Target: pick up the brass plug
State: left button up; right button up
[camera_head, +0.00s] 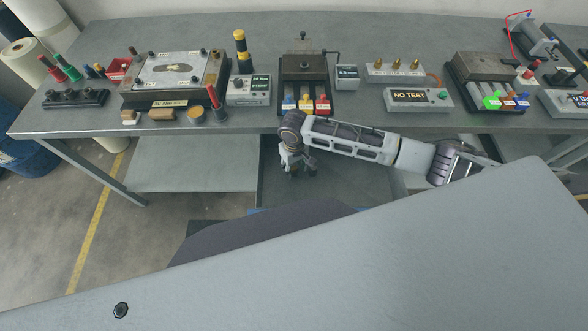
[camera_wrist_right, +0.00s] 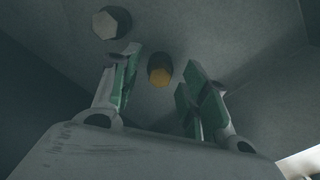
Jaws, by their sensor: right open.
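My right gripper (camera_wrist_right: 160,80) is open and empty, with green-padded fingers either side of that gap. In the head view my right gripper (camera_head: 297,168) points down in front of the bench, below its top; the plug cannot be made out there. A pale grey hexagonal piece (camera_wrist_right: 111,22) lies up and left of the plug in the wrist view. My left gripper is not in view.
The bench (camera_head: 230,126) carries fixtures along its back. A grey block (camera_head: 375,74) with brass-coloured pointed pieces stands behind the NO TEST box (camera_head: 419,100). The bench's front edge is close to my right wrist. Angled grey walls surround the plug's surface in the wrist view.

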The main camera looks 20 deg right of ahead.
aim_at(294, 168)
grip_shut()
dwell(0.3)
jog(key=shift+r, duration=0.15)
notch_tip(294, 168, up, 10)
jog(key=shift+p, duration=0.3)
dwell(0.4)
dwell(0.5)
